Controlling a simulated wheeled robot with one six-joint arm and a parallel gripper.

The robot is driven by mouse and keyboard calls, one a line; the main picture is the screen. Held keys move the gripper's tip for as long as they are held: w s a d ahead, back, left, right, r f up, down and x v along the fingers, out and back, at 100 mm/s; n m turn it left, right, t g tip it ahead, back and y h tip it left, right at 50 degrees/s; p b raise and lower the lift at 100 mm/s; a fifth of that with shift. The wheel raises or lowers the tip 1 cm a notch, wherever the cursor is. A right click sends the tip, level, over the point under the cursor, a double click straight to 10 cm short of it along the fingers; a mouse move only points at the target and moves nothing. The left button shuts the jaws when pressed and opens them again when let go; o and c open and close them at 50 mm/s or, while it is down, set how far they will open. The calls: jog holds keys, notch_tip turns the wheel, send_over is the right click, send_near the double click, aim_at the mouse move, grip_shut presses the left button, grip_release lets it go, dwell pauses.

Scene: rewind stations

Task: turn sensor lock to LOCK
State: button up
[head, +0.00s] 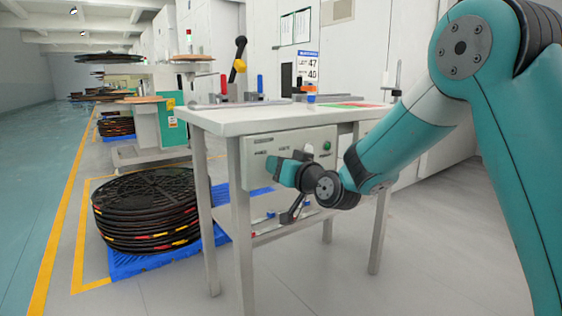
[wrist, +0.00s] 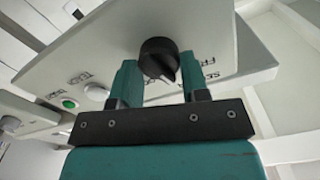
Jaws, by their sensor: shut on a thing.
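The sensor lock knob (wrist: 158,52) is a round black dial on the grey control panel (wrist: 208,38) in the wrist view. A thin pale mark shows near its lower edge. My gripper (wrist: 160,76) has one teal finger on each side of the knob and is shut on it. Lettering right of the knob is partly hidden by a finger and reads roughly "SE…" and "FR…". In the head view my gripper (head: 278,168) is at the front of the control panel (head: 259,146) under the table top, and hides the knob there.
A green button (wrist: 68,103) and a white button (wrist: 97,92) sit left of the knob. The white table (head: 235,123) carries small fixtures and a red and green mat. Stacked black reels (head: 148,205) stand on a blue pallet at left. The floor in front is clear.

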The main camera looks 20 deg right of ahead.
jog(key=m+p, duration=0.7)
jog(key=m, duration=0.5)
jog(key=shift+f, duration=0.2)
dwell(0.5)
jog(key=o, duration=0.9)
jog(key=shift+d, duration=0.1)
jog(key=shift+b+v, duration=7.5)
jog(key=shift+v, duration=1.15)
